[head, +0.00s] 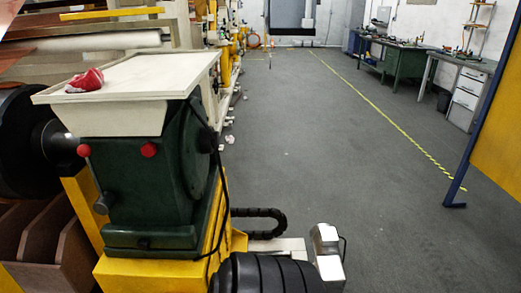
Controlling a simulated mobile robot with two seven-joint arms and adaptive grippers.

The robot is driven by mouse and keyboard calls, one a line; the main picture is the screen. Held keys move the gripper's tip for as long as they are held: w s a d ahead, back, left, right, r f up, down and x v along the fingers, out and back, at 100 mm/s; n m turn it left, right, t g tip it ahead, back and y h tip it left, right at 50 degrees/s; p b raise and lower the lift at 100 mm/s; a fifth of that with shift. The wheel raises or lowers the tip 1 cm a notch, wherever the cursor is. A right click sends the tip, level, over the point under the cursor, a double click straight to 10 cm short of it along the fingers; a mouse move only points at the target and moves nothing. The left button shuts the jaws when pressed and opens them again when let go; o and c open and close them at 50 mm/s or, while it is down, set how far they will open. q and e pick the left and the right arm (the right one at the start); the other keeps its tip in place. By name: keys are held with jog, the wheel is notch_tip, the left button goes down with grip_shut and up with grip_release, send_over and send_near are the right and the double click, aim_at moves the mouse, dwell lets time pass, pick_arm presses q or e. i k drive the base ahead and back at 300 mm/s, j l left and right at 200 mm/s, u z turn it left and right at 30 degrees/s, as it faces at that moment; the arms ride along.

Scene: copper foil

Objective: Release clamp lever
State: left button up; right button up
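A lever with a red ball knob (84,150) sticks up at the left side of a dark green machine housing (150,200). Its thin rod runs down to a grey pivot (103,204), and it leans slightly to the left. A second red knob (149,150) sits on the front of the same housing. I cannot tell for sure which of the two is the clamp lever.
A cream tray (140,75) with a crumpled red cloth (85,81) tops the housing, above a yellow base (150,272). A black roller end (25,135) is at left. A yellow panel (500,120) stands at right. The grey floor (320,150) between is largely clear.

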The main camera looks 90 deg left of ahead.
aim_at(106, 200)
jog(key=u, duration=1.7)
